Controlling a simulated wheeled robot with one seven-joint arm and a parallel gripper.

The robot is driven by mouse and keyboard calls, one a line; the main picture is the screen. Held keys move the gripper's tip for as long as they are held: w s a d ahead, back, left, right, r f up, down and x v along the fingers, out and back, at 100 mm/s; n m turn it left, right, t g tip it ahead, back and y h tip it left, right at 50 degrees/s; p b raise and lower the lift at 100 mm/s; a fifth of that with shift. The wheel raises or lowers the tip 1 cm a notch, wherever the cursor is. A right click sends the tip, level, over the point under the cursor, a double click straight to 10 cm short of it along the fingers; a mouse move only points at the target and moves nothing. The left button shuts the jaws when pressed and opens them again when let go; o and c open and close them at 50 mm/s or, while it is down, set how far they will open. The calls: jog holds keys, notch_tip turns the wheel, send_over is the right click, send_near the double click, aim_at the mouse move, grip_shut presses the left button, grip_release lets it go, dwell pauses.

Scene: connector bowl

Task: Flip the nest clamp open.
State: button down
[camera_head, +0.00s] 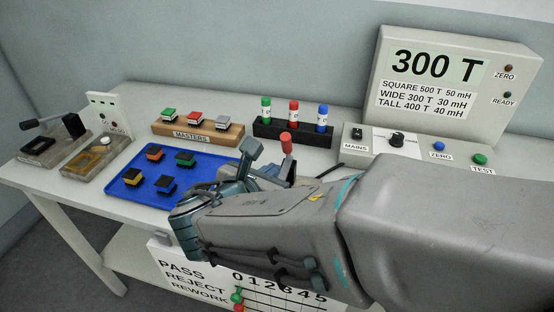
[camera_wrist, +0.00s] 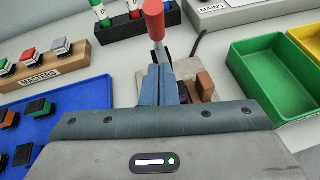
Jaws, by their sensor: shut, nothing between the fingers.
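The nest clamp shows as a lever with a red handle (camera_head: 286,144), standing roughly upright behind my arm. The red handle (camera_wrist: 153,20) is at the top centre of the wrist view, with its grey stem below. The nest (camera_wrist: 206,86) at its foot has brown blocks and a small purple part, largely hidden by my gripper. My gripper (camera_wrist: 155,72) is shut and empty, its fingertips in front of the lever's stem in the wrist view. In the head view my gripper (camera_head: 250,149) is left of the red handle. I cannot tell whether they touch.
A blue tray (camera_head: 126,187) with several small parts lies to the left. The MASTERS block (camera_head: 219,139) and a black rack (camera_head: 278,129) of coloured tubes stand behind. Green (camera_wrist: 244,57) and yellow (camera_wrist: 303,38) bins are right. Another fixture (camera_head: 33,155) stands far left.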

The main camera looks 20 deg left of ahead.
aim_at(285, 150)
jog(key=shift+w+d+r, duration=0.1)
jog(key=shift+w+r, duration=0.35)
jog(key=shift+w, duration=0.35)
jog(key=shift+w+d+r, duration=0.1)
jog(key=shift+w+r, duration=0.3)
jog(key=shift+w, duration=0.35)
jog(key=shift+a+r+p, duration=0.1)
jog(key=shift+p, duration=0.25)
